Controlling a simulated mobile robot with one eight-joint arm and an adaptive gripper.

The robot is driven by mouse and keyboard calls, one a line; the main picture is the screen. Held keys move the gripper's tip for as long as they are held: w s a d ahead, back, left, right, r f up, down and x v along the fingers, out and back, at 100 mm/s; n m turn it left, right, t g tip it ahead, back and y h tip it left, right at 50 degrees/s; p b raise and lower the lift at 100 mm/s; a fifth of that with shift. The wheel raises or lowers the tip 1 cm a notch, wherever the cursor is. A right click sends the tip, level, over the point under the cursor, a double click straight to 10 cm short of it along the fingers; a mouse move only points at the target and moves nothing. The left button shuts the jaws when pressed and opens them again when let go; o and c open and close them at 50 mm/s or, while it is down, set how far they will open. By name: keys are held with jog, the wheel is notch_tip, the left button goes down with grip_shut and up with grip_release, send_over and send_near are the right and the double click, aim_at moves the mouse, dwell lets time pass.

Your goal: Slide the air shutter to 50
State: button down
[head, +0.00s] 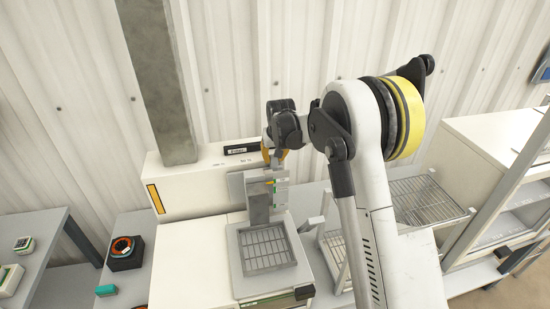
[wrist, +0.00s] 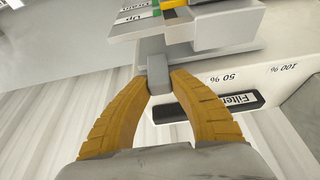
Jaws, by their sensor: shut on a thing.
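The air shutter is a grey piece (head: 258,205) standing at the front of the white machine in the head view. Its grey tab (wrist: 158,75) shows in the wrist view below a block with green and yellow markings. My gripper (head: 275,156) has its two yellow fingers closed on this tab, with the fingertips (wrist: 160,84) on either side of it. The "50 %" mark (wrist: 223,78) is upside down in the wrist view, to the right of the tab. The "100 %" mark (wrist: 283,69) lies farther right. My arm hides part of the machine in the head view.
The white machine (head: 190,190) carries a black "Filter" label (wrist: 232,98). A grey gridded tray (head: 265,247) sits in front of the shutter. A wire rack (head: 425,200) and white cabinet (head: 480,150) stand at right.

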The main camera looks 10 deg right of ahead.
aim_at(247, 167)
jog(key=a, duration=0.9)
jog(key=shift+a, duration=0.35)
jog(key=c, duration=1.1)
grip_release()
jog(key=shift+f, duration=0.1)
jog(key=shift+c, duration=0.2)
jog(key=v, duration=1.2)
